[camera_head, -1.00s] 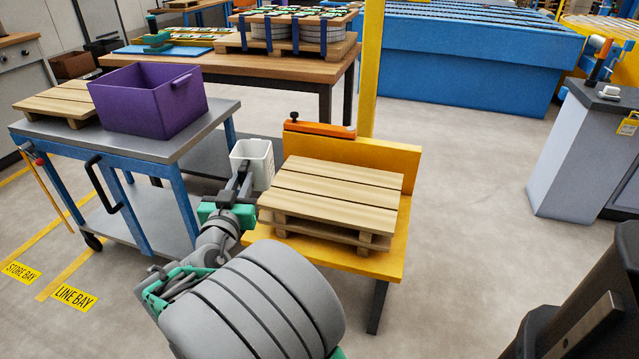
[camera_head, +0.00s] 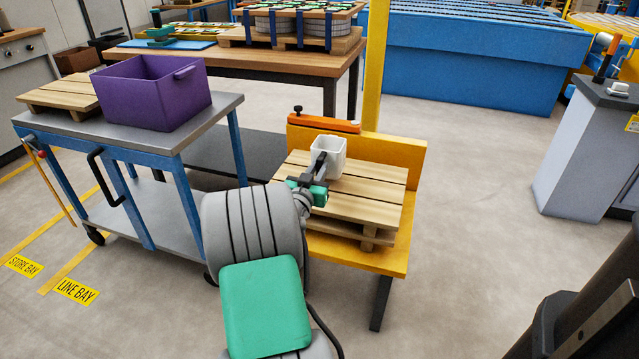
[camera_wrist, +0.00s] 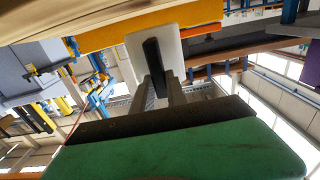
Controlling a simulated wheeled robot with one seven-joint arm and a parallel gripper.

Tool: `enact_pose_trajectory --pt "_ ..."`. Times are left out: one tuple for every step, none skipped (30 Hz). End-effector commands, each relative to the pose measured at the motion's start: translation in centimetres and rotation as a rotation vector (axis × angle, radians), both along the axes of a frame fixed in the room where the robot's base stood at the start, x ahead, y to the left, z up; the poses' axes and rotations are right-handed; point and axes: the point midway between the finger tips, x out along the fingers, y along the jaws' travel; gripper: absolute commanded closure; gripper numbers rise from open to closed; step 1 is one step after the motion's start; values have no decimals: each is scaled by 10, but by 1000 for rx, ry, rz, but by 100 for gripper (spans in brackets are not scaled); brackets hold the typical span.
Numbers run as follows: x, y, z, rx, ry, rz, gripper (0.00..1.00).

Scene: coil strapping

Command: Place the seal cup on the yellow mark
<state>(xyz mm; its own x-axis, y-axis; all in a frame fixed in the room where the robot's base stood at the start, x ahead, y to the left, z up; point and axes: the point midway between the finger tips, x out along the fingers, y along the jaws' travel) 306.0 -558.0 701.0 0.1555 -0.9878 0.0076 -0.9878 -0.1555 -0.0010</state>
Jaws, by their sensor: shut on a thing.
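A white, square-mouthed seal cup (camera_head: 328,156) is upright in front of my gripper, over the back part of a slatted wooden pallet. The pallet (camera_head: 368,187) lies on a yellow stand (camera_head: 400,252). I cannot tell how far the cup is above the slats.
The stand's yellow back panel (camera_head: 390,150) rises behind the pallet, with an orange bar (camera_head: 324,124) on it. A blue cart (camera_head: 170,135) with a purple bin (camera_head: 152,92) stands at left. A yellow post (camera_head: 376,70) rises behind the stand. Open floor lies to the right.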

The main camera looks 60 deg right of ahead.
Motion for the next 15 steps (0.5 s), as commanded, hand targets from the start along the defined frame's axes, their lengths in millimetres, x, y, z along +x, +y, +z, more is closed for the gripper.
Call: enact_pose_trajectory --pt "-1 -4 -6 1 0 -2 100" --pt "-1 -7 -10 1 0 -2 100" --pt "0 -6 -19 2 2 -1 100" --pt "0 -5 -26 2 1 0 100" --pt "0 -5 -31 1 1 0 100" --pt "0 -5 -37 1 2 0 100" --pt "0 -5 -39 1 2 0 100" --pt "0 -5 -39 0 1 0 100" --pt "0 -5 -37 -1 0 0 100" --pt "0 -5 -36 -1 0 0 100" --pt "0 -5 -36 -1 0 0 100" --pt "0 -5 -36 0 0 0 100" --pt "0 -5 -36 0 0 0 100" --pt "0 -5 -36 0 0 0 100" --pt "0 -5 -37 0 0 0 100"
